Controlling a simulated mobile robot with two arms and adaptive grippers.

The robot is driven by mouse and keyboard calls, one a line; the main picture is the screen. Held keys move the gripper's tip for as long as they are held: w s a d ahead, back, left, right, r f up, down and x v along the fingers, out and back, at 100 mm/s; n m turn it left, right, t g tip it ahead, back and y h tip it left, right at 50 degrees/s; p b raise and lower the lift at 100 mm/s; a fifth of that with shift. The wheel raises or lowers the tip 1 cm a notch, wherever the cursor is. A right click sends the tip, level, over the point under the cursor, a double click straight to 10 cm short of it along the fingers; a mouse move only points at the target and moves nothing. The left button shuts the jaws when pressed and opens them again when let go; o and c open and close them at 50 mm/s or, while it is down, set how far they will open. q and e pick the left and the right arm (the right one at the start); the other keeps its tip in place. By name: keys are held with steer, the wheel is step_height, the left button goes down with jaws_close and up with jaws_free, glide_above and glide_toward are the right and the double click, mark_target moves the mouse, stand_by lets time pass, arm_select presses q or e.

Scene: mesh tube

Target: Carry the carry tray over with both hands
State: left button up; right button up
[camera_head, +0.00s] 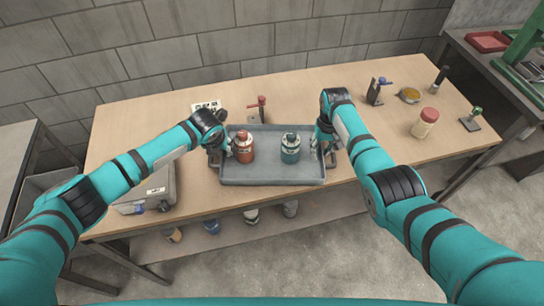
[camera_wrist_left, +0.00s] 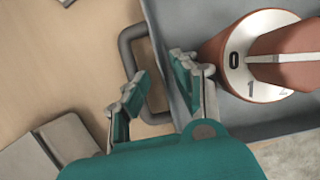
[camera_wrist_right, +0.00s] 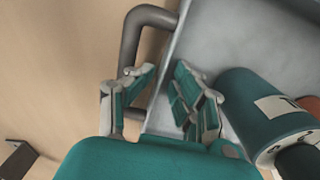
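The grey carry tray (camera_head: 270,174) lies on the wooden workbench, with a red canister (camera_head: 243,148) and a teal canister (camera_head: 290,148) upright in it. My left gripper (camera_head: 229,151) is at the tray's left end. In the left wrist view its fingers (camera_wrist_left: 158,80) are apart, with the dark left handle (camera_wrist_left: 128,52) between and below them and one finger over the tray's wall. My right gripper (camera_head: 326,150) is at the right end. In the right wrist view its fingers (camera_wrist_right: 165,75) are apart near the dark right handle (camera_wrist_right: 131,48), which one finger partly hides; contact cannot be told.
A grey case (camera_head: 152,192) lies left of the tray. A red clamp-like tool (camera_head: 258,106) stands behind it. A cream jar with a red lid (camera_head: 425,122) and small tools stand on the right. Bare benchtop lies between the tray and jar. Several containers sit on the lower shelf.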

arm_select(q)
steer(key=v, duration=0.6)
steer(key=shift+s+d, duration=0.1)
arm_select(e)
step_height(320, 180, up, 12)
stand_by(0.7)
